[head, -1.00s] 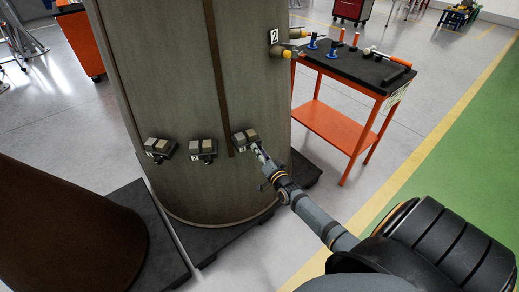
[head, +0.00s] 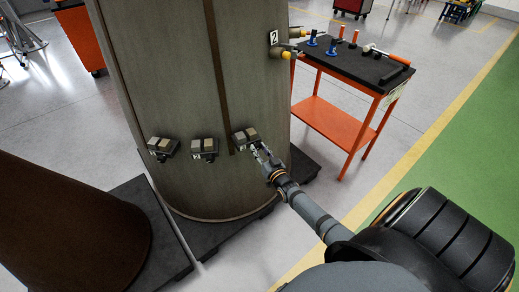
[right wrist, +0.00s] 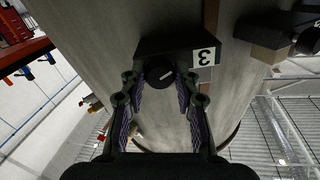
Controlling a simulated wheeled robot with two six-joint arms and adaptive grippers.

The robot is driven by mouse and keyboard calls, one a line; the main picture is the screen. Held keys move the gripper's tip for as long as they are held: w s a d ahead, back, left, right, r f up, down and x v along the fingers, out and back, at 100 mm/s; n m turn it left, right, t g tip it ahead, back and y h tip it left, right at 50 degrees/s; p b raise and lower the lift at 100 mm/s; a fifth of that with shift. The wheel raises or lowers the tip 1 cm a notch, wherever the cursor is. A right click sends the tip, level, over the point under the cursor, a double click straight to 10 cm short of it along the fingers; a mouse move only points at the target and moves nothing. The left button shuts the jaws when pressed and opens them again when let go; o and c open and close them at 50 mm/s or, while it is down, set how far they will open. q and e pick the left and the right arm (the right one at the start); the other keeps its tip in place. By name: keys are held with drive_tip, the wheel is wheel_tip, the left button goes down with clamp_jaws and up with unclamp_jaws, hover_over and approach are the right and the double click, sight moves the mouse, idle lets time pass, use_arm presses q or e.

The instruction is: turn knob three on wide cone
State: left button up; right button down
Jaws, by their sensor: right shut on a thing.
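The wide cone (head: 170,90) is a tall grey-brown body with a row of three small control boxes low on its side. The rightmost box (head: 245,138) carries the label 3 (right wrist: 204,57) in the right wrist view. Knob three (right wrist: 160,73) is a round black knob with a white pointer line, slanted in that view. In the head view the gripper hides the knob. My left gripper is not in view.
Two similar boxes, the middle one (head: 204,149) and the left one (head: 162,148), sit left of box three. An orange cart (head: 335,125) with tools stands right of the cone. A dark brown cone (head: 70,225) is at the lower left.

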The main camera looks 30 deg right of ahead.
drive_tip(key=shift+s+f, duration=0.1)
drive_tip(key=shift+f, duration=0.1)
drive_tip(key=c, duration=1)
unclamp_jaws()
drive_tip(key=shift+r, duration=0.15)
drive_tip(key=s, duration=0.4)
drive_tip(key=s+a, duration=0.1)
drive_tip(key=s, duration=0.7)
drive_tip(key=shift+a, duration=0.2)
drive_tip(key=shift+w, duration=0.1)
